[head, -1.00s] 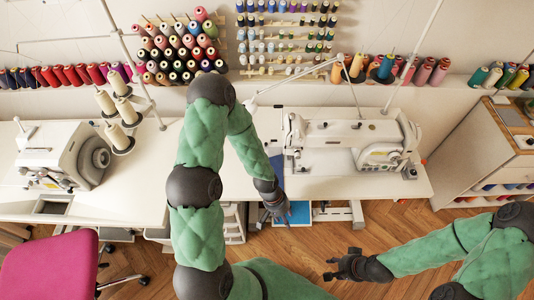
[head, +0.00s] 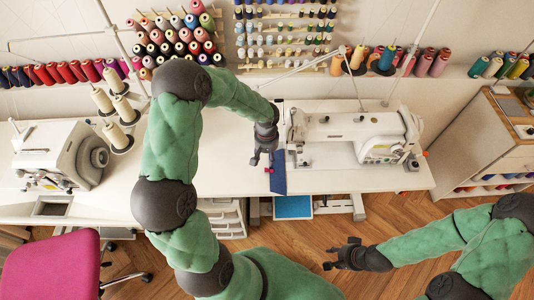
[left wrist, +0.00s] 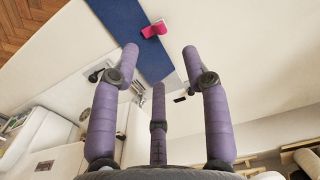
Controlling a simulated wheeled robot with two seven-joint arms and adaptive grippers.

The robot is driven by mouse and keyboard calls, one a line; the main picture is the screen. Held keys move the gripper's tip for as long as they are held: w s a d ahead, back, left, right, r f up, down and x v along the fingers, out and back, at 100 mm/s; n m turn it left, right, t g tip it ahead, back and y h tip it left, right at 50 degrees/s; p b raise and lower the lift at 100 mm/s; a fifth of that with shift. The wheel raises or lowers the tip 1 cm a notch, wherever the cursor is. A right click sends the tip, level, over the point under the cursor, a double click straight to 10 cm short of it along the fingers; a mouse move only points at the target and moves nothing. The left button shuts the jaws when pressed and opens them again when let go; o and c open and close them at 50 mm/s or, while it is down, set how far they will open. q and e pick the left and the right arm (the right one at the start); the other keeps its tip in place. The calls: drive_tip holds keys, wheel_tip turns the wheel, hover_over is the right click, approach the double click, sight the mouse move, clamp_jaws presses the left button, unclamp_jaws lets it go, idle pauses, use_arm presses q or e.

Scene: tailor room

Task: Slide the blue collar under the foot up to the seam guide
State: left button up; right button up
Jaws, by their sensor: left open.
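The blue collar (head: 279,176) is a flat dark blue strip on the white table at the left end of the sewing machine (head: 350,135). A small pink piece lies on the strip in the left wrist view (left wrist: 153,29). My left gripper (head: 256,160) is open and empty, just left of the collar in the head view. Its three purple fingers are spread in the left wrist view (left wrist: 160,70), with the blue strip (left wrist: 125,25) beyond them. My right gripper (head: 328,258) is open and empty over the floor. The foot and seam guide are too small to tell.
A second machine (head: 60,155) and thread cones (head: 122,110) stand on the left. A pink chair (head: 50,265) is at lower left, and a cabinet (head: 490,145) at the right. The white table (head: 225,178) is clear left of my left gripper.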

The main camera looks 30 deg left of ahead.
sight(267, 169)
use_arm(q)
wheel_tip(267, 169, down, 9)
drive_tip(key=shift+b, duration=0.8)
clamp_jaws()
